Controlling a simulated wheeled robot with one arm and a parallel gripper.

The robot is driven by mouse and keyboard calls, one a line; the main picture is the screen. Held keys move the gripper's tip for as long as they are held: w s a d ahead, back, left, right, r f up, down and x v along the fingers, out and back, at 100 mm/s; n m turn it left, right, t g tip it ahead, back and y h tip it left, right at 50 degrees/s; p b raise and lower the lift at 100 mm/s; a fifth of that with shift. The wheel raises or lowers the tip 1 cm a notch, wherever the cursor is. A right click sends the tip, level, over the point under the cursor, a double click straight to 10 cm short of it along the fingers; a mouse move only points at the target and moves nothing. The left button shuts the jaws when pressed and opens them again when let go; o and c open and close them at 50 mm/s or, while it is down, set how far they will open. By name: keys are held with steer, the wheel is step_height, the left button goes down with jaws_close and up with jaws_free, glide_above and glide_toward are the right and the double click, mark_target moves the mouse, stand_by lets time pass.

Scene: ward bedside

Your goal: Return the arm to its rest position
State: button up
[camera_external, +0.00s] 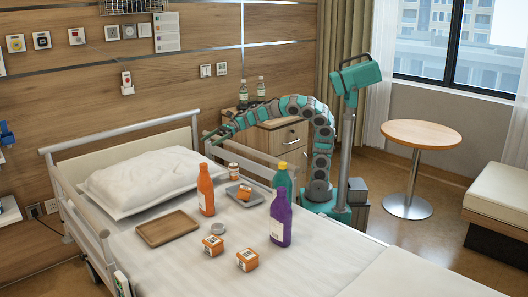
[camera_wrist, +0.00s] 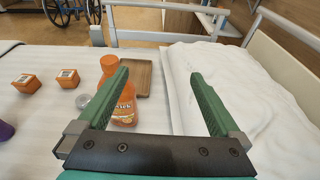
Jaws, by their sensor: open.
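My arm rises from its base beside the bed and arches over the bed rail toward the pillow. My gripper (camera_external: 212,138) is above the bed near the pillow's right end. In the wrist view my gripper (camera_wrist: 159,76) has its two green fingers wide apart, with nothing held between them. Below the fingers, an orange bottle (camera_wrist: 126,108) stands upright near the left finger, which hides part of it. The white pillow (camera_wrist: 225,80) lies under the right finger. The external view shows the orange bottle (camera_external: 206,192) and pillow (camera_external: 145,180) on the bed, apart from the gripper.
A bed rail (camera_external: 255,152) and a cabinet (camera_external: 290,138) with green bottles lie close to the arm.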

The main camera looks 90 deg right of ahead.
steer(key=w+d+r+m+t+h+p, duration=0.25)
steer(key=d+r+m+t+h, duration=0.25)
steer(key=d+r+m+h, duration=0.65)
steer(key=s+d+f+m+g+h+p, duration=0.1)
steer(key=s+d+m+g+h+p, duration=0.1)
steer(key=s+d+m, duration=0.35)
steer(key=s+d+f+m+g+h+p, duration=0.1)
steer(key=s+d+m+g+p, duration=0.1)
steer(key=d+m, duration=0.55)
steer(key=s+f+m+g+b, duration=0.2)
steer(key=s+f+m+g, duration=0.9)
steer(key=s+f, duration=0.9)
steer(key=s+a+f+m+g+y+b, duration=0.1)
steer(key=s+f+m, duration=0.3)
steer(key=s, duration=0.4)
steer(key=s+a+f+m+g+y+b, duration=0.1)
steer(key=s+a+f+m+y, duration=0.2)
steer(key=s+f, duration=0.4)
steer(key=shift+s+a+m+g, duration=0.4)
steer(key=shift+s+a+m, duration=0.45)
steer(key=shift+s+m, duration=0.2)
steer(key=shift+w+f, duration=0.1)
